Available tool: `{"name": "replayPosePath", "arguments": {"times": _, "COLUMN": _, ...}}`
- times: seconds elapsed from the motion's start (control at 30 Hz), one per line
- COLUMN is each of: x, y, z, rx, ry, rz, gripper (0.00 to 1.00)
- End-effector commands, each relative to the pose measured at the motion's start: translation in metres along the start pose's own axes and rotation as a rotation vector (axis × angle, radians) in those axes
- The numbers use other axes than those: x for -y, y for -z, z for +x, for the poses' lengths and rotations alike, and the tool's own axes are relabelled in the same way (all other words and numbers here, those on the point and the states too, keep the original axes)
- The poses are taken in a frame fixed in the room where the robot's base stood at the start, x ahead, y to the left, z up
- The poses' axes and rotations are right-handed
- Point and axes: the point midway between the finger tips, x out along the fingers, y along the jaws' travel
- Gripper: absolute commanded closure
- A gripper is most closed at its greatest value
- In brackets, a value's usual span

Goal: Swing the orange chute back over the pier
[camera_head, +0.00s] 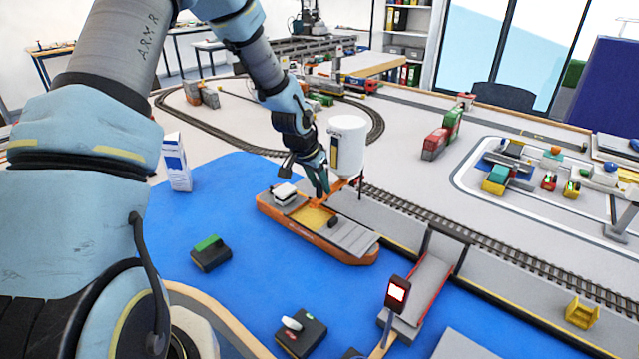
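The orange chute (339,187) shows as a small piece at the foot of the white silo (347,135). It slants down to the left, towards the orange boat (350,259) and over its near side of the quay. The grey pier (398,229) runs along the blue water, right of the boat. My gripper (322,188) points down just left of the silo, at the chute's outer part, which it partly hides. I cannot tell whether its fingers touch the chute or how far apart they are.
The boat has a yellow hold (314,218) and a white cabin. A railway track (470,242) runs along the pier. A white carton (177,162) stands left. Black floats lie on the water.

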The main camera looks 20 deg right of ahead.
Motion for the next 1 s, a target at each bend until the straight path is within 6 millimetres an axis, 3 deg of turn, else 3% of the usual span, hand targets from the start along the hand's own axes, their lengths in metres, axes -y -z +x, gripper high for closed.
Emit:
{"name": "replayPosePath", "arguments": {"times": 0.03, "x": 0.0, "y": -0.0001, "z": -0.0001, "rx": 0.0, "ry": 0.0, "rz": 0.0, "gripper": 0.68}}
{"name": "replayPosePath", "arguments": {"times": 0.33, "x": 0.0, "y": -0.0002, "z": -0.0002, "rx": 0.0, "ry": 0.0, "rz": 0.0, "gripper": 1.0}}
{"name": "replayPosePath", "arguments": {"times": 1.0, "x": 0.0, "y": -0.0002, "z": -0.0003, "rx": 0.001, "ry": 0.0, "rz": 0.0, "gripper": 1.0}}
